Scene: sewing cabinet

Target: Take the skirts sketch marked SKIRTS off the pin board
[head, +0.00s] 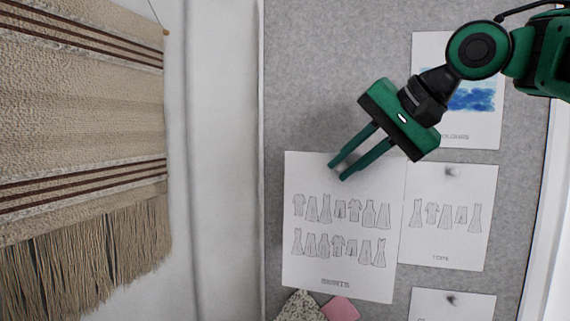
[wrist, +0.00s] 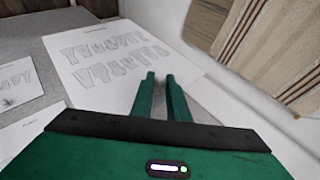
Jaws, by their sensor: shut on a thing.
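The skirts sketch (head: 342,225) is a white sheet with two rows of drawn garments and a blurred label at its bottom that looks like SKIRTS. It sits at the lower middle in the head view, slightly tilted, its right edge close against the neighbouring sheet. It also shows in the wrist view (wrist: 110,72). The grey pin board (head: 315,85) is behind. I cannot tell whether the sheet touches the board.
A tops sheet (head: 450,240) hangs at the right, with a blue-painted sheet (head: 470,120) above and another sheet (head: 450,308) below. Fabric swatches (head: 340,308) are under the sketch. A fringed woven hanging (head: 80,130) is at left. Bare board lies above left.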

